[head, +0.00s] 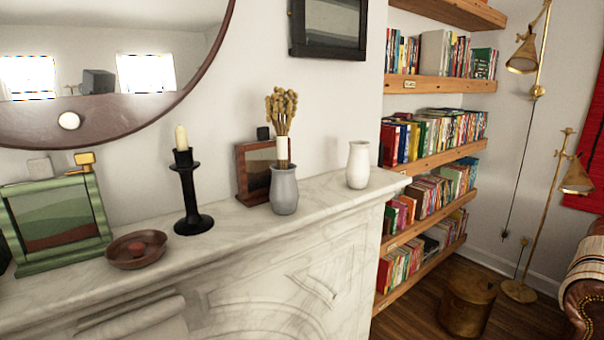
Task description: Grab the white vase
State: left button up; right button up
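The white vase (358,166) stands upright near the right end of the marble mantel (330,200). It is fully visible, with a narrow neck and an open top. Nothing touches it. Neither of my grippers is in the head view.
Left of the white vase stands a grey vase (284,191) with dried flowers (281,110), before a framed picture (254,170). Farther left are a black candlestick (190,195), a brown dish (137,254) and a green frame (58,222). Bookshelves (440,88) rise at the right, beyond the mantel's end.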

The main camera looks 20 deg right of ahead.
aim_at(357, 170)
jog(key=z, duration=2.5)
jog(key=i, duration=2.95)
jog(key=u, duration=2.6)
